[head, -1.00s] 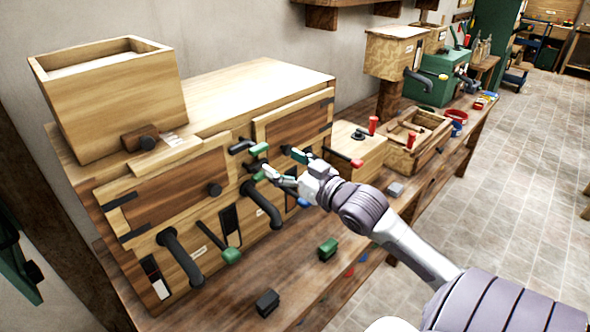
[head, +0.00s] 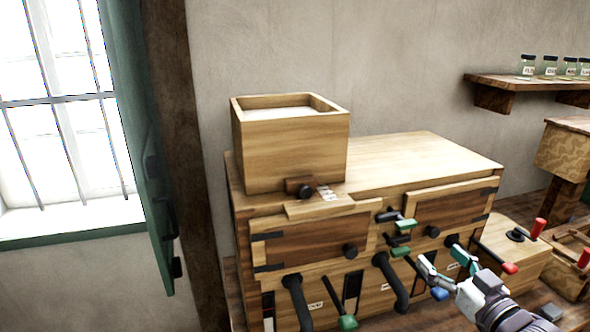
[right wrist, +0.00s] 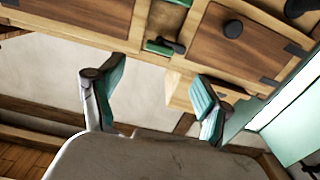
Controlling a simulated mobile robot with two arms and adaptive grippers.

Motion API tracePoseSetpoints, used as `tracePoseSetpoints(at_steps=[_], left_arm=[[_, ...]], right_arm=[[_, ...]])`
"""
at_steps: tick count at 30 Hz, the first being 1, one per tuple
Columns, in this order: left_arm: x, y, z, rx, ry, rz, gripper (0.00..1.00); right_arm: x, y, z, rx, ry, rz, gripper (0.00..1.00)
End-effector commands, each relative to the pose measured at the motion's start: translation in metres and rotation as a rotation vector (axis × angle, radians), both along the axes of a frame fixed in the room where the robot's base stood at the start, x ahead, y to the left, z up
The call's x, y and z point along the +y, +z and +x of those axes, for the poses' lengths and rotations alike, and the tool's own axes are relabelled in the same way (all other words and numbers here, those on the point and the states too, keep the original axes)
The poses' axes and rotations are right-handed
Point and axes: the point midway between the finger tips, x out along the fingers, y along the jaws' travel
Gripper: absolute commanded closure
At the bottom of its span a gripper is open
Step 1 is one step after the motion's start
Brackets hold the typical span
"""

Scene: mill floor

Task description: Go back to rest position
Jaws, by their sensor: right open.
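My right gripper (head: 446,262) is at the lower right of the head view, in front of the wooden cabinet (head: 410,155) and below its right door (head: 450,210). Its two fingers are spread and nothing is between them. In the right wrist view the open fingers (right wrist: 158,88) show teal pads, with the cabinet doors and a knob (right wrist: 233,28) beyond, tilted. Whether a finger touches the cabinet front cannot be told. My left gripper is not in view.
Green-tipped levers (head: 402,252) and dark curved pipes (head: 297,300) stick out of the cabinet front near the gripper. A box with a red-handled crank (head: 538,228) stands to the right. A barred window (head: 70,110) with a green shutter (head: 140,140) is at the left.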

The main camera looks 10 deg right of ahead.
Motion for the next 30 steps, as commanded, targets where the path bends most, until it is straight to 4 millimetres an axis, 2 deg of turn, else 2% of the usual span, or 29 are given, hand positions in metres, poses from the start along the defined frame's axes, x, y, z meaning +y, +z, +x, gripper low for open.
tracePoseSetpoints(at_steps=[2,4,7,9,12,15,21,27,30], left_arm=[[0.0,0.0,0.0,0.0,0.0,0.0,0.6],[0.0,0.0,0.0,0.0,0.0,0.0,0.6],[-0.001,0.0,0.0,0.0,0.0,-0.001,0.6],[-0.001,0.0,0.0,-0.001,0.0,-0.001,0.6],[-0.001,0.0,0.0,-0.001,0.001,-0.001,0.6],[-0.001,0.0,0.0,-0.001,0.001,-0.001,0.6],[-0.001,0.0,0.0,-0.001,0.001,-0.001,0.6],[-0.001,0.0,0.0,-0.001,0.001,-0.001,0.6],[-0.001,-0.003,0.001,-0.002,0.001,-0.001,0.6]], right_arm=[[0.004,-0.013,-0.002,0.037,-0.005,-0.002,0.23],[0.012,-0.037,-0.007,0.11,-0.015,-0.007,0.23],[0.033,-0.091,-0.025,0.282,-0.032,-0.027,0.23],[0.054,-0.134,-0.046,0.435,-0.039,-0.048,0.23],[0.085,-0.182,-0.08,0.638,-0.037,-0.081,0.23],[0.11,-0.213,-0.114,0.803,-0.027,-0.107,0.23],[0.152,-0.244,-0.171,1.05,0.007,-0.142,0.23],[0.186,-0.254,-0.222,1.252,0.051,-0.161,0.23],[0.184,-0.286,-0.213,1.263,0.047,-0.17,0.23]])
